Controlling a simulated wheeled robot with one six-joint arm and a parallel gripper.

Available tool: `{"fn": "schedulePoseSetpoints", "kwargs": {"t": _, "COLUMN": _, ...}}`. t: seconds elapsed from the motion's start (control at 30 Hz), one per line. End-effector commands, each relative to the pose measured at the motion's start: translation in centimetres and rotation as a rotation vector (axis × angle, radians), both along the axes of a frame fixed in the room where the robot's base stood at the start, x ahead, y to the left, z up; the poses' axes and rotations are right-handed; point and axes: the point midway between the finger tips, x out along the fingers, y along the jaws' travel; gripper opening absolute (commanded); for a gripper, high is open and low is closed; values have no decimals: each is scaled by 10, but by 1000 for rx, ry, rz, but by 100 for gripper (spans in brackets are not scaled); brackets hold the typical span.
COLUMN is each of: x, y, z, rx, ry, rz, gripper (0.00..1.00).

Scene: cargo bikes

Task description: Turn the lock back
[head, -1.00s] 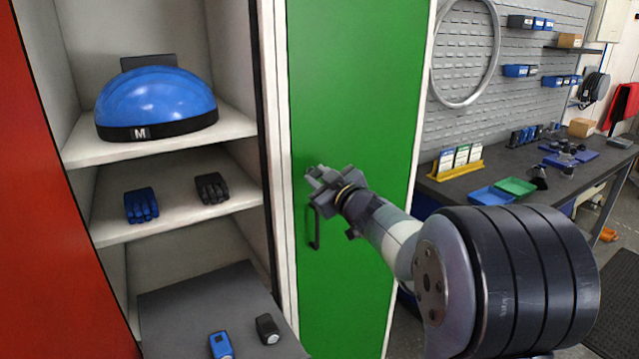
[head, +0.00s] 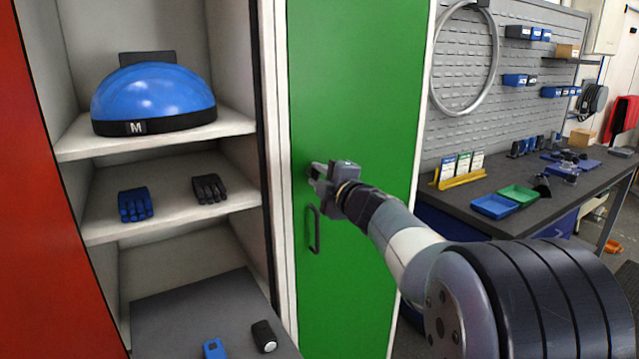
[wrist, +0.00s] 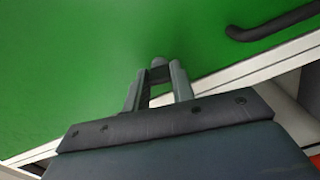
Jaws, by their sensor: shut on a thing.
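The green locker door (head: 355,90) stands closed in the head view, and its green face fills much of the wrist view (wrist: 80,60). My gripper (head: 314,172) is at the door's left edge, above the black handle (head: 314,230). In the wrist view the fingers of my gripper (wrist: 158,82) are shut on a small grey lock knob (wrist: 158,63) that sticks out from the door. The handle also shows at the upper right of the wrist view (wrist: 275,25), apart from the fingers. Most of the lock is hidden behind the fingers in the head view.
Left of the door is an open cabinet with a blue helmet (head: 155,95), blue gloves (head: 135,204) and black gloves (head: 209,188) on shelves. A workbench (head: 470,215) with trays stands at the right. A red door (head: 40,220) is at the far left.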

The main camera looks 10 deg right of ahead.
Motion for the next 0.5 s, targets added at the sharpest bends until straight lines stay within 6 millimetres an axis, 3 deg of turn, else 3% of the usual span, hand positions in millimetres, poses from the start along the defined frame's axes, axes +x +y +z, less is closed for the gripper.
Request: {"fn": "schedulePoseSetpoints", "kwargs": {"t": 0.5, "x": 0, "y": 0, "z": -1, "rx": -202, "ry": -65, "rz": 0, "gripper": 1}}
